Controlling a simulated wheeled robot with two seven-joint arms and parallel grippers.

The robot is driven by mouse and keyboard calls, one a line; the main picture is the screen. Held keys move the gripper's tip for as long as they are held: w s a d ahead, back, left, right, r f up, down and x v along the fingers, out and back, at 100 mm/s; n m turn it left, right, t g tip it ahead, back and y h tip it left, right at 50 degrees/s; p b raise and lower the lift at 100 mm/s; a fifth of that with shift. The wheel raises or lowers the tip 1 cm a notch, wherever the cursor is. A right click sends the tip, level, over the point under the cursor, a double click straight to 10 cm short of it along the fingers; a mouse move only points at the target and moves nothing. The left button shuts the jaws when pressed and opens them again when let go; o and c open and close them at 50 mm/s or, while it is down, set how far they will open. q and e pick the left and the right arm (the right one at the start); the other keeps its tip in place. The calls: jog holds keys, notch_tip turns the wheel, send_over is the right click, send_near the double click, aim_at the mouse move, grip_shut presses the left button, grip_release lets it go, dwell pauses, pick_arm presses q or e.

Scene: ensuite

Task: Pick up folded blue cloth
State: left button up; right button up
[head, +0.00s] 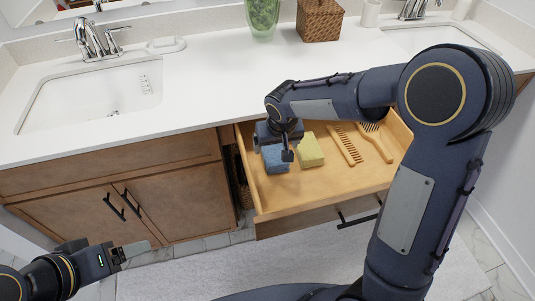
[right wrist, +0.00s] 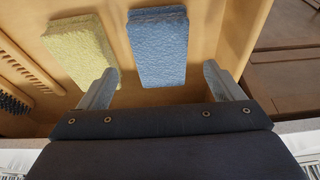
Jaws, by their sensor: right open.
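The folded blue cloth (head: 275,160) lies in the open drawer, near its left side, and is partly covered by my right gripper in the head view. It shows as a thick blue block in the right wrist view (right wrist: 158,48). My right gripper (head: 287,150) is over the drawer, pointing down. In the right wrist view its two fingers (right wrist: 158,85) are apart, with the near end of the cloth between and just beyond them, and nothing held. My left gripper (head: 130,251) is at the lower left, in front of the cabinet doors, away from the drawer; its jaw state is unclear.
A folded yellow cloth (head: 311,150) lies just right of the blue one, with a small gap. A wooden comb (head: 345,144) and a brush (head: 376,145) lie farther right in the drawer (head: 330,196). The counter (head: 200,90) overhangs the drawer's back.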

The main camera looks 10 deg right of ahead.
aim_at(275, 152)
jog(key=x, duration=0.5)
jog(key=shift+f, duration=0.1)
jog(key=shift+c, duration=0.5)
jog(key=c, duration=1)
